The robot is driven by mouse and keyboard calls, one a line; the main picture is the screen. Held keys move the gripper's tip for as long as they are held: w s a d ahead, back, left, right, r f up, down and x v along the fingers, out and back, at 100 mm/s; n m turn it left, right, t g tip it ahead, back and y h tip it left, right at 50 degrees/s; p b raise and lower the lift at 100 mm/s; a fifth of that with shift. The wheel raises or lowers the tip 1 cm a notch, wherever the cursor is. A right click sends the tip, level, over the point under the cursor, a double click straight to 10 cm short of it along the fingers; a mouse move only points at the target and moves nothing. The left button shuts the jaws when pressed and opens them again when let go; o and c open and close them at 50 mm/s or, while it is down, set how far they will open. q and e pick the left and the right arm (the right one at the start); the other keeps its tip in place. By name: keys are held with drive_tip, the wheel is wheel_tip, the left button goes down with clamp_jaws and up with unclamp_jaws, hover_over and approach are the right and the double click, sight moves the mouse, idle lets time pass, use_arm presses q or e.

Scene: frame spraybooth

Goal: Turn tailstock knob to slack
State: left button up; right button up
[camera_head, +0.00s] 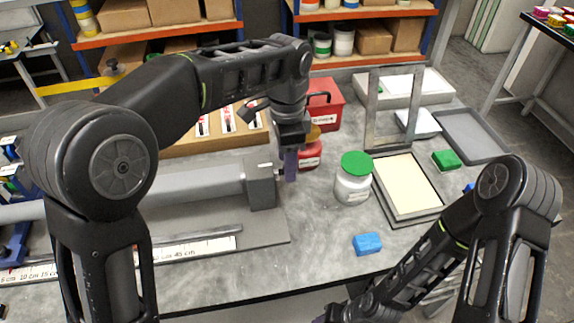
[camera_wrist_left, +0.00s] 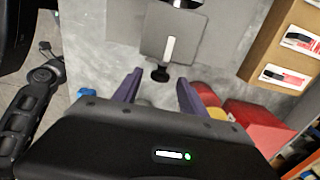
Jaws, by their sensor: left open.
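The tailstock is a grey block (camera_head: 261,188) at the right end of a long grey cylinder (camera_head: 195,186). In the left wrist view the block (camera_wrist_left: 187,38) carries a pale strip, with a black knob (camera_wrist_left: 160,74) at its near edge. My left gripper (camera_head: 291,163) points down just right of the block. In its wrist view the purple fingers (camera_wrist_left: 159,80) are open, and the knob appears between their tips. I cannot tell whether they touch it. In the head view the knob is not clearly visible. My right arm is low at the right; its gripper (camera_head: 326,315) is mostly cut off by the bottom edge.
A green-lidded jar (camera_head: 352,180), a red container (camera_head: 309,155) and a red box (camera_head: 324,103) stand near the left gripper. A blue block (camera_head: 367,243) lies at the front. A framed cream panel (camera_head: 406,186) lies right. Bench between jar and tailstock is clear.

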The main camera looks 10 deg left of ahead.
use_arm(q)
drive_tip(key=shift+f, duration=0.9)
drive_tip(key=shift+c, duration=0.4)
clamp_jaws()
